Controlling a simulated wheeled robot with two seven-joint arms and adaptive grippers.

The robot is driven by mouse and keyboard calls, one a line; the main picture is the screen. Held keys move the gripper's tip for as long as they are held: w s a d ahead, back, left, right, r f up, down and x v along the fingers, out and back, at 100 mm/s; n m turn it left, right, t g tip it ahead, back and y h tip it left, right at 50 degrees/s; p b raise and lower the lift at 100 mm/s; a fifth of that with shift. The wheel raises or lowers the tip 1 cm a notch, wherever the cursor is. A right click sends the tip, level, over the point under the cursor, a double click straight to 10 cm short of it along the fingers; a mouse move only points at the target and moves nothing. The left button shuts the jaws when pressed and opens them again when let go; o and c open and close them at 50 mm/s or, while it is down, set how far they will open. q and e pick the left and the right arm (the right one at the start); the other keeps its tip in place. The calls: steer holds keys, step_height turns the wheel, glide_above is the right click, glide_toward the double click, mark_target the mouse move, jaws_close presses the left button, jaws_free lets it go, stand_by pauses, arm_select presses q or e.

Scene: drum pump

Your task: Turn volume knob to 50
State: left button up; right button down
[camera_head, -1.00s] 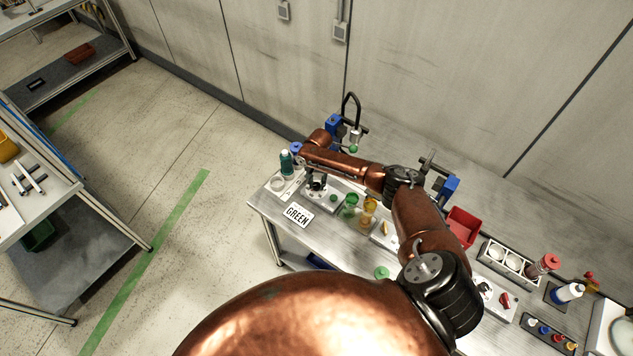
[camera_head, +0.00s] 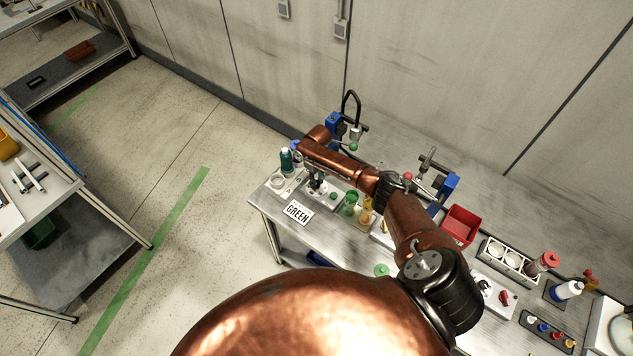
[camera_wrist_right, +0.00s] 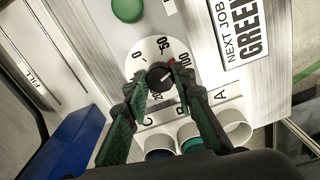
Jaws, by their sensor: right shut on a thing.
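The volume knob (camera_wrist_right: 159,77) is small and black, on a round white dial (camera_wrist_right: 147,53) with printed numbers including 0, 50 and 100. A red mark at the knob's edge points up and to the right, between the 50 and the 100. My right gripper (camera_wrist_right: 160,84) is shut on the knob, one dark fingertip on each side; the fingers hide part of the dial. In the head view my right gripper (camera_head: 316,184) is small, at the panel on the bench's left end. My left gripper is not in view.
A green button (camera_wrist_right: 127,10) sits above the dial. Several round holders labelled A, B and C (camera_wrist_right: 235,128) lie below it. A GREEN card (camera_head: 298,212) is beside the panel, and a green bottle (camera_head: 286,161) stands behind. A red bin (camera_head: 461,226) is farther right.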

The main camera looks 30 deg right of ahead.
mark_target(317, 182)
steer(key=n, duration=0.4)
steer(key=shift+b, duration=0.3)
steer(key=shift+n, duration=2.1)
steer(key=c, duration=1.6)
jaws_free()
steer(key=shift+r, duration=0.1)
step_height(317, 182, up, 12)
steer(key=shift+w, duration=0.15)
